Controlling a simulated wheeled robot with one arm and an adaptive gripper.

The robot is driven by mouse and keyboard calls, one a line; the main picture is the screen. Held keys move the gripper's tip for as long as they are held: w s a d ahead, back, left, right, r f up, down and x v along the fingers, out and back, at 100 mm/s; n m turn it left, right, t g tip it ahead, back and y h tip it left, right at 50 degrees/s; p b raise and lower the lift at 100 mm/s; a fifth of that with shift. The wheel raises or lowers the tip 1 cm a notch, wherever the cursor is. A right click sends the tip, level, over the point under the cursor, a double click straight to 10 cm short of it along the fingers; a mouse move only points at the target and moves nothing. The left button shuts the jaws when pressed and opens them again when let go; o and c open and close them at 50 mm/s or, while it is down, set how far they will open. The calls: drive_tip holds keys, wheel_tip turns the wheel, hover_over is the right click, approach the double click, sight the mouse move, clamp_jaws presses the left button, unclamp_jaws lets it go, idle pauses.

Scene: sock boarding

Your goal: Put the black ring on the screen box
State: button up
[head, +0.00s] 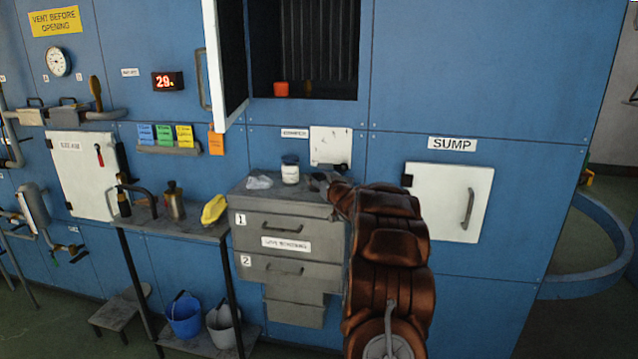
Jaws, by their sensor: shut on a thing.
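My gripper (320,183) is small and dark at the far end of my brown-sleeved arm, low over the right part of the grey drawer cabinet's top (262,196). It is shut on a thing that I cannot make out. I cannot clearly pick out the black ring. A small dark shape (341,168) shows just behind my arm, below a white panel (330,145); I cannot tell what it is. An open wall box with dark vertical bars (318,45) is above, its door swung out to the left. No readable label names the screen box.
A side table (172,222) holds bottles and a yellow thing (214,208).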

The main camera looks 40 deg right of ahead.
drive_tip(key=shift+f, duration=0.85)
drive_tip(key=shift+f, duration=0.1)
drive_tip(key=o, duration=1.2)
drive_tip(key=shift+s, duration=0.1)
drive_tip(key=b+v, duration=0.2)
drive_tip(key=v, duration=1)
